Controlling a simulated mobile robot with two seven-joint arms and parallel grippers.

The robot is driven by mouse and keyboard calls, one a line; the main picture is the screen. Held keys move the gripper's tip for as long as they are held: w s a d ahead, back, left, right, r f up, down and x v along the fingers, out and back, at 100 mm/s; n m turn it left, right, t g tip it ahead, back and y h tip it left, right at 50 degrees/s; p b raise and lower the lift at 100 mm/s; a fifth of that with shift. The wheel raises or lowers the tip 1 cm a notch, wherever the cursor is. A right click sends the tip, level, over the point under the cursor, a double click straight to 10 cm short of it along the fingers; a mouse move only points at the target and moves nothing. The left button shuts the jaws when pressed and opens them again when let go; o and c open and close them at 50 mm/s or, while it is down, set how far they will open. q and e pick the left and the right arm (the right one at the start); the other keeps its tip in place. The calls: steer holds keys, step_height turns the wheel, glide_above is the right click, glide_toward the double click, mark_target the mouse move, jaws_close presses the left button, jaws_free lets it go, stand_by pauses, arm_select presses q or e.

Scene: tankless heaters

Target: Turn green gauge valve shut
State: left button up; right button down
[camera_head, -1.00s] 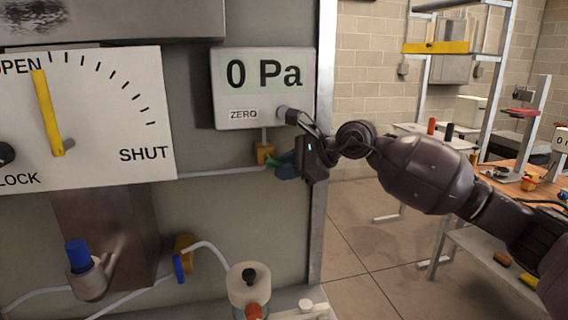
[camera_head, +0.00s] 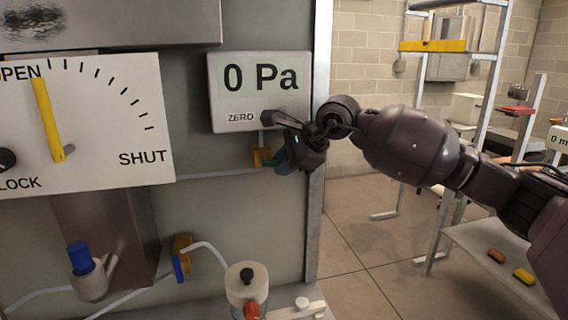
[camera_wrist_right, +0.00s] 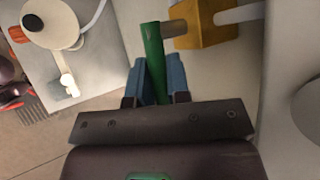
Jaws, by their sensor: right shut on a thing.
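The green gauge valve handle (camera_wrist_right: 154,58) is a flat green lever on a yellow valve body (camera_wrist_right: 205,22) in the right wrist view. My right gripper (camera_wrist_right: 156,82) has its blue finger pads on both sides of the lever and is shut on it. In the head view, the yellow body (camera_head: 262,155) shows just below the gauge (camera_head: 258,88), which reads 0 Pa. My right gripper (camera_head: 284,160) is at the valve there and hides most of the lever. My left gripper is not in view.
A large dial panel (camera_head: 100,115) with a yellow pointer stands left. Below are a blue-capped fitting (camera_head: 80,258), a yellow valve with a blue handle (camera_head: 181,262) and a white canister (camera_head: 246,284). A metal post (camera_head: 318,190) edges the panel.

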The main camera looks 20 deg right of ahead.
steer(key=c, duration=1.4)
jaws_free()
steer(key=v, duration=1)
steer(key=shift+s+d+r+b, duration=0.15)
steer(key=shift+s+r+b, duration=0.05)
steer(key=shift+r+b, duration=0.15)
